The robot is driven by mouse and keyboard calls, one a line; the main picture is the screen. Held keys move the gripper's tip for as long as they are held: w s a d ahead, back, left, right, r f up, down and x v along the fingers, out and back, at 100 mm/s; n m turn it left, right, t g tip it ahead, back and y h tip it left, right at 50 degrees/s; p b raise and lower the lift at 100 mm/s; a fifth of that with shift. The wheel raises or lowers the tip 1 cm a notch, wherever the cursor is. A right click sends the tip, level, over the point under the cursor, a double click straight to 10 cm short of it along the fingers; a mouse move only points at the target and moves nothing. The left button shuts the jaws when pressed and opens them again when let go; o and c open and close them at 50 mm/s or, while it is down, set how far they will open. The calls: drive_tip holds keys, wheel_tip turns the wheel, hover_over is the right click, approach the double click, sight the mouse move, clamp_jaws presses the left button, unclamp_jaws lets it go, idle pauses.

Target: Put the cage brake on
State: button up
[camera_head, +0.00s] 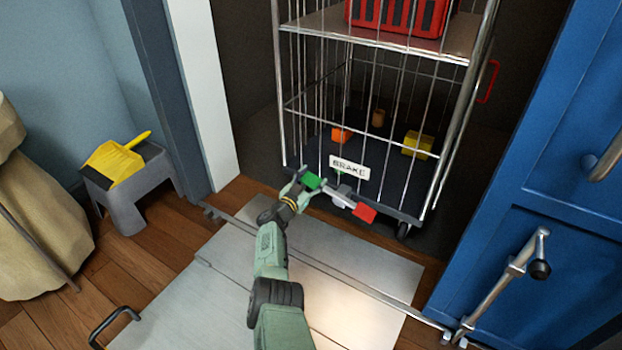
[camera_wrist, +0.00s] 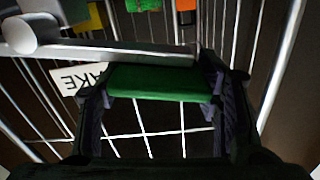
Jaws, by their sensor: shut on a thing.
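The wire roll cage (camera_head: 372,100) stands in the doorway on a dark base with castors. Its brake bar (camera_head: 340,195) runs across the low front, with a green pad (camera_head: 312,181) at the left end and a red pad (camera_head: 364,212) at the right end. The red end sits lower in the picture than the green end. A white BRAKE label (camera_head: 349,167) is on the cage above the bar. My gripper (camera_head: 303,184) is at the green end. In the wrist view the green pad (camera_wrist: 160,83) lies between my two fingers, which are shut on it.
A metal plate (camera_head: 230,300) covers the floor before the cage. A blue door (camera_head: 530,180) with a lever handle stands at the right. A grey stool (camera_head: 125,190) with a yellow dustpan (camera_head: 115,160) stands at the left. The cage holds a red crate (camera_head: 400,14) and small items.

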drive_tip(key=shift+s+d, duration=0.1)
drive_tip(key=shift+d, duration=0.1)
drive_tip(key=o, duration=1.7)
drive_tip(key=shift+c, duration=0.2)
drive_tip(key=shift+a+r, duration=0.1)
drive_tip(key=shift+a+r, duration=0.1)
drive_tip(key=shift+r, duration=0.45)
wheel_tip(320, 180, up, 9)
drive_tip(key=shift+d+f, duration=0.15)
drive_tip(key=shift+d, duration=0.05)
